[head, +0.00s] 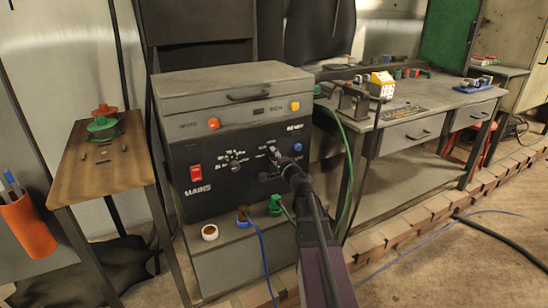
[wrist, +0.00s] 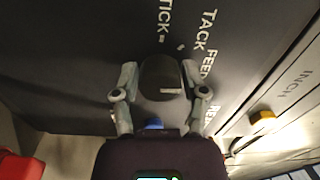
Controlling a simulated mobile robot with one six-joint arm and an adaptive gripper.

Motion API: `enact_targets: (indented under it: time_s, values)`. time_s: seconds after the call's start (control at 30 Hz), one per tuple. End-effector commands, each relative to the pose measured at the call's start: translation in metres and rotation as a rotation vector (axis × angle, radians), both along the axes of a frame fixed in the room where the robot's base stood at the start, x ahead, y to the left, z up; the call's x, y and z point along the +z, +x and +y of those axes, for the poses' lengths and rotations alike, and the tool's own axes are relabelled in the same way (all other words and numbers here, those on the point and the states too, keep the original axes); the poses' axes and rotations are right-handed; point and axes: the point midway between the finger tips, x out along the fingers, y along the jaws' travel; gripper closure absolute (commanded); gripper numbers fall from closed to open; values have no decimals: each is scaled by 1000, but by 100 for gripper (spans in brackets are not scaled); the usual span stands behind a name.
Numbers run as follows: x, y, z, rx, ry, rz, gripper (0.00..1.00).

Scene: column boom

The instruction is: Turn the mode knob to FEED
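The mode knob (wrist: 160,76) is dark and round, on the black panel in the wrist view. It carries a short pale line on its right side, pointing right. The FEED label (wrist: 207,63) is to its upper right, with TACK (wrist: 208,30) above that and STICK (wrist: 164,20) straight above the knob. My gripper (wrist: 161,72) has a finger on each side of the knob; a narrow gap shows at the left, and contact at the right is unclear. In the head view my gripper (head: 276,168) is at the panel's right half and largely hides the knob.
Beside the knob are a blue button (wrist: 154,124) and a yellow INCH button (wrist: 263,120). The head view shows another dial (head: 235,161), the red MAINS switch (head: 196,173) and an orange SPEED knob (head: 213,123). Cables (head: 264,258) hang below. A workbench (head: 405,110) stands right.

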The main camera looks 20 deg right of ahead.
Motion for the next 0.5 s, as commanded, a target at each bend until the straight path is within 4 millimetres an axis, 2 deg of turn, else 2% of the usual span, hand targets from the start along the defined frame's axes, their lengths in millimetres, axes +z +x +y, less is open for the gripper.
enact_targets:
  time_s: [0.5]
  values:
    - [0, -3, 0, 0, -3, 1, 18]
